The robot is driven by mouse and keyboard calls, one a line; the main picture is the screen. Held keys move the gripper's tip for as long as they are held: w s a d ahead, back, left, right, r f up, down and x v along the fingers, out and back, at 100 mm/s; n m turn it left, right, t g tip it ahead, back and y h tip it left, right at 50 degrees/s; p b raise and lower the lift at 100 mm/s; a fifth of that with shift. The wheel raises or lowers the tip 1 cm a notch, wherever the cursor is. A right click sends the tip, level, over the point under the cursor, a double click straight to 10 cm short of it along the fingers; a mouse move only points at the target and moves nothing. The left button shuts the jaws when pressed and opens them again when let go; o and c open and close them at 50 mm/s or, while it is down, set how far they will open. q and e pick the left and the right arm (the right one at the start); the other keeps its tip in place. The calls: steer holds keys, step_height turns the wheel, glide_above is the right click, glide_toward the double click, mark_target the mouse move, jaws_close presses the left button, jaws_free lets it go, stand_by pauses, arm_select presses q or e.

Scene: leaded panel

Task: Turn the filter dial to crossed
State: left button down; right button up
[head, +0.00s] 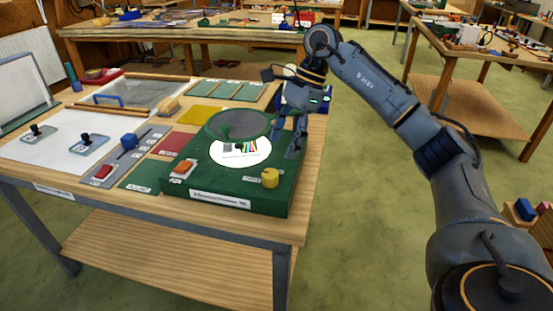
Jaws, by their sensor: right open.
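A green box (240,193) with a label on its front face stands at the front right of the wooden table. A yellow knob (270,178), which looks like the filter dial, is on its top near the front right corner; its setting is too small to read. My left gripper is out of view.
Left of the box are a green mat, a red panel (174,143), a small board with a blue knob (129,141) and a white sheet with black-handled stamps (88,140). A yellow sheet (204,115) and green panels (241,92) lie behind.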

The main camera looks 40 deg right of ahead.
steer(key=v, duration=0.3)
steer(key=shift+d+r, duration=0.1)
steer(key=shift+r, duration=0.2)
stand_by(0.3)
